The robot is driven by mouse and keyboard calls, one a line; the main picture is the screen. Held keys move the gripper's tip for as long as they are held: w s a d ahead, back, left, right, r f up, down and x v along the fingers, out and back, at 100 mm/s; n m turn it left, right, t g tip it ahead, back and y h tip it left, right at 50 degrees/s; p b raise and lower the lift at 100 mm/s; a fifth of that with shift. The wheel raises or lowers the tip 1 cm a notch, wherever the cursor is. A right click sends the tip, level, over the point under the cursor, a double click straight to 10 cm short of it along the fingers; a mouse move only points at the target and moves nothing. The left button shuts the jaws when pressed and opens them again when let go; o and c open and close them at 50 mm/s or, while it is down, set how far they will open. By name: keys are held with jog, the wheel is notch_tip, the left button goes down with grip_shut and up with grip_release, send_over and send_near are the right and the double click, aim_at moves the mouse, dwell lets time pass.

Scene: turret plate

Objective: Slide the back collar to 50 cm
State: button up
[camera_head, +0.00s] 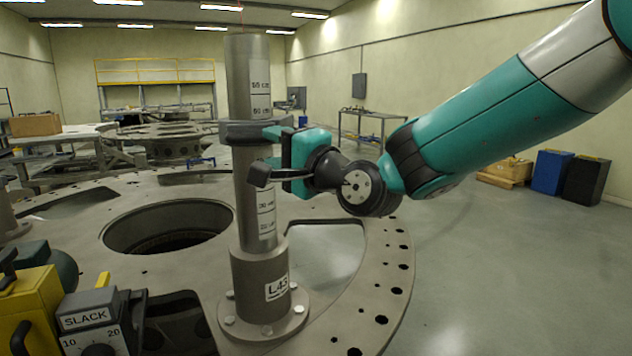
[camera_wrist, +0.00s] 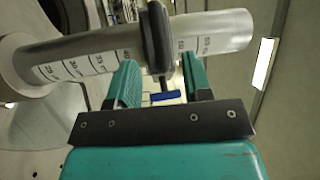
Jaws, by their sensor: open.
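A grey metal post (camera_head: 245,185) stands upright on the round plate, with white scale strips and an "L45" label on its base. A dark grey collar (camera_head: 237,131) sits around its upper part, and it also shows in the wrist view (camera_wrist: 155,35). The collar lies just below the upper scale strip; its exact reading is too small to tell. My gripper (camera_head: 284,155) is at the right side of the post, by the collar. In the wrist view my gripper (camera_wrist: 160,77) is open, with one teal finger on each side of the collar's line. I cannot tell whether they touch it.
The round plate (camera_head: 385,255) has a large opening left of the post and several holes along its rim. A yellow device with a "SLACK" box (camera_head: 88,318) stands at the front left. Blue and black bins (camera_head: 552,172) stand at the right wall.

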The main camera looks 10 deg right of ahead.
jog(key=b+v, duration=0.3)
jog(key=v, duration=0.7)
jog(key=s+f+n+g+h, duration=0.3)
jog(key=s+f+n+g, duration=0.65)
jog(key=s+f, duration=0.2)
jog(key=s+d+f+n+g+h, duration=0.5)
jog(key=s+d+f+n+g, duration=0.1)
jog(key=s, duration=0.5)
jog(key=shift+s+d+f+n, duration=0.25)
jog(key=shift+d+f+n, duration=0.1)
jog(key=shift+f, duration=0.2)
jog(key=shift+a, duration=0.1)
